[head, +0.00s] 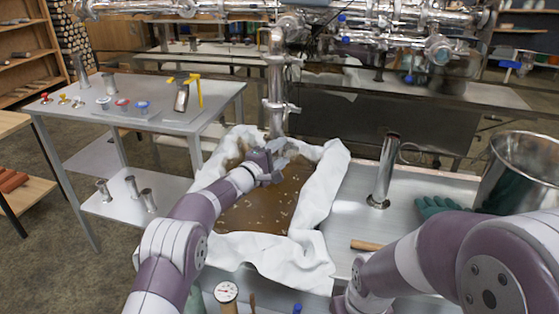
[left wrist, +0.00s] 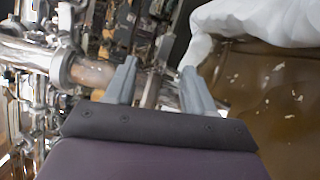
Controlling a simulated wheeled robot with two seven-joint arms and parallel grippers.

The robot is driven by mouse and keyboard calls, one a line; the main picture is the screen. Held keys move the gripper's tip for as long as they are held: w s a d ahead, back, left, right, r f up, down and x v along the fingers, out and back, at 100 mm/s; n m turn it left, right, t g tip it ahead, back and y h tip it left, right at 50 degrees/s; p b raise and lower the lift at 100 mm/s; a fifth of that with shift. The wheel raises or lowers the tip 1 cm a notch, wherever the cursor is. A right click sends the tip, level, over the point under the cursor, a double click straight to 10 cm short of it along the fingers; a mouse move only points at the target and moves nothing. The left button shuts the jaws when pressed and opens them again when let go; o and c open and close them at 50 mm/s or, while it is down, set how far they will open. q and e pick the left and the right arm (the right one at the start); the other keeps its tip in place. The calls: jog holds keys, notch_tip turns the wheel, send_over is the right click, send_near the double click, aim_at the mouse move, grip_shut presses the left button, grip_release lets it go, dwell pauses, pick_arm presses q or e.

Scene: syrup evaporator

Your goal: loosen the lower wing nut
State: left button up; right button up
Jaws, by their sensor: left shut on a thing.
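A shiny vertical steel pipe (head: 276,75) comes down over the cloth-lined basin, with a clamp (head: 280,107) near its lower end. My left gripper (head: 281,156) is at the pipe's lower end, just above the brown liquid. In the left wrist view, my left gripper's two grey fingers (left wrist: 158,76) stand a little apart with a small metal part between them. The gripper is shut on this part, which appears to be the lower wing nut (left wrist: 152,90); its wings are hard to make out. My right arm shows at the lower right, but its gripper is out of view.
White cloth (head: 327,190) lines the basin of brown liquid (head: 255,215). Right of it stand a steel cylinder (head: 383,170), green gloves (head: 435,206) and a large steel pot (head: 520,170). A grey side table (head: 150,115) with small parts stands at left.

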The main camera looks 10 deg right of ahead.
pick_arm(q)
jog(key=shift+f+n+t+b, duration=0.2)
jog(key=shift+n+t+b, duration=0.2)
jog(key=shift+n+b, duration=2.7)
jog(key=shift+r, duration=0.1)
jog(key=o, duration=1.1)
jog(key=shift+c, duration=0.2)
jog(key=b+v, duration=0.1)
jog(key=v, duration=1.1)
jog(key=shift+s+a+b, duration=0.25)
jog(key=shift+b, duration=0.1)
